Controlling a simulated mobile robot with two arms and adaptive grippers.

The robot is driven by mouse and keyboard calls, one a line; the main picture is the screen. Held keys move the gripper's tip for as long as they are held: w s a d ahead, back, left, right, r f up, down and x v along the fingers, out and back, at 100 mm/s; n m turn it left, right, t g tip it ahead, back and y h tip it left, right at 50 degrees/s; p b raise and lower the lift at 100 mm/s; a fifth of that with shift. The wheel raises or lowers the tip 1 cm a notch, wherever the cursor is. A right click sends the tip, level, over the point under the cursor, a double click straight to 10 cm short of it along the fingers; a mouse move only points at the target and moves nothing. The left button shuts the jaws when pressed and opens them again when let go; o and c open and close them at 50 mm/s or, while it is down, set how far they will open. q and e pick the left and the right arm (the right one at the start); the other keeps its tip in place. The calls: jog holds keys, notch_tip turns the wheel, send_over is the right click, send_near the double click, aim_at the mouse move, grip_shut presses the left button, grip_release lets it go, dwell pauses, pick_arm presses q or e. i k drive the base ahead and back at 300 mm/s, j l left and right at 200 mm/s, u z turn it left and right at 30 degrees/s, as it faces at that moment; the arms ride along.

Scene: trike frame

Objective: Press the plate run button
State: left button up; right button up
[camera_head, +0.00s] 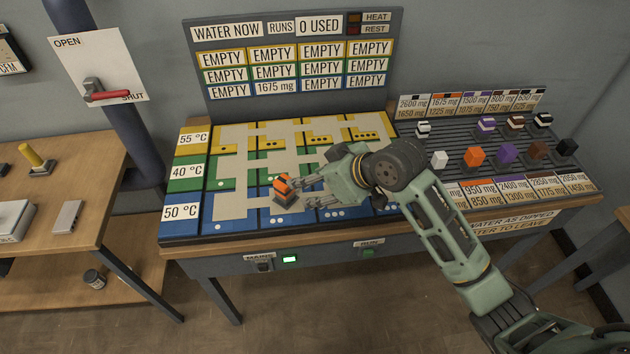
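The run button (368,253) is a small green button under a RUN label on the front edge of the plate table, right of centre. My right gripper (299,193) reaches in from the right, over the plate (232,204). Its fingers are spread apart, with the tips close beside an orange block on a dark base (284,189). The block stands in the blue 50 °C row, second column. I cannot tell whether a finger touches it. The gripper is well above and left of the run button. My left gripper is out of view.
A mains switch (264,266) with a lit green lamp (289,259) is left of the button. The board (294,106) reads 0 used, with 1675 mg in one cell. A rack (455,140) of blocks stands right. A red-handled lever (105,96) is far left.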

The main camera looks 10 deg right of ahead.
aim_at(369, 253)
jog(key=z, duration=0.8)
